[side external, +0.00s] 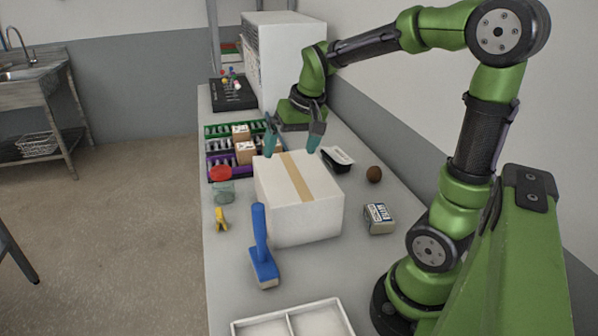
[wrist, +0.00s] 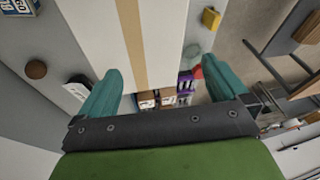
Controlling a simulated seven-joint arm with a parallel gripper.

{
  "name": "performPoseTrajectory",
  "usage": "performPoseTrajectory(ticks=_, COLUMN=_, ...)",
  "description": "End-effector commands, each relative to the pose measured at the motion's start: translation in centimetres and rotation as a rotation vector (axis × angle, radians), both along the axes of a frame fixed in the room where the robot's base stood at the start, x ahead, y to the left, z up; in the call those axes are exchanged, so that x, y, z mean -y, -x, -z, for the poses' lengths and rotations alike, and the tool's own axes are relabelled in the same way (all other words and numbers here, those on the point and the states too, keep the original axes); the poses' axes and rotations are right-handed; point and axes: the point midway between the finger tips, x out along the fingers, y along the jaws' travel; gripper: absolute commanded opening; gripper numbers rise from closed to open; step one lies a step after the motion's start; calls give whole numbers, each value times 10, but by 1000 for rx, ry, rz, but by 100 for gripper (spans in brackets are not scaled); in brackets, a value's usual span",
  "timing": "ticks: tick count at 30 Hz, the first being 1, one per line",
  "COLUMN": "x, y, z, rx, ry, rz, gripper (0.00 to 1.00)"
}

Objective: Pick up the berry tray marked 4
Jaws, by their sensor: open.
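My gripper (side external: 292,152) is open and empty, above the far edge of a white taped box; its two teal fingers also show in the wrist view (wrist: 160,68). No number 4 can be read in either view, so I cannot tell which thing is the berry tray marked 4. A small black tray with a white top (side external: 338,159) lies to the right of the gripper, and shows in the wrist view left of the left finger (wrist: 76,89). Two brown boxes (side external: 246,152) sit on the coloured racks at left; their labels are too small to read.
The white taped box (side external: 320,212) stands tall mid-bench. Green and purple racks (side external: 214,168) lie beyond it.

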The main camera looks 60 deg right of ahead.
Motion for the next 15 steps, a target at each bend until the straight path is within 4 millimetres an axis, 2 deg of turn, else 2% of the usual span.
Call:
performPoseTrajectory(ticks=1, x=-27, y=14, z=-6, rx=44, ry=-19, rz=-35, gripper=100)
performPoseTrajectory(ticks=3, x=-58, y=33, z=-11, rx=97, ry=-45, rz=-79, gripper=100)
performPoseTrajectory(ticks=6, x=-94, y=60, z=-13, rx=167, ry=-74, rz=-140, gripper=100)
performPoseTrajectory(ticks=10, x=-124, y=86, z=-16, rx=239, ry=-94, rz=-210, gripper=100)
performPoseTrajectory(ticks=15, x=-140, y=100, z=-26, rx=303, ry=-90, rz=-271, gripper=100)
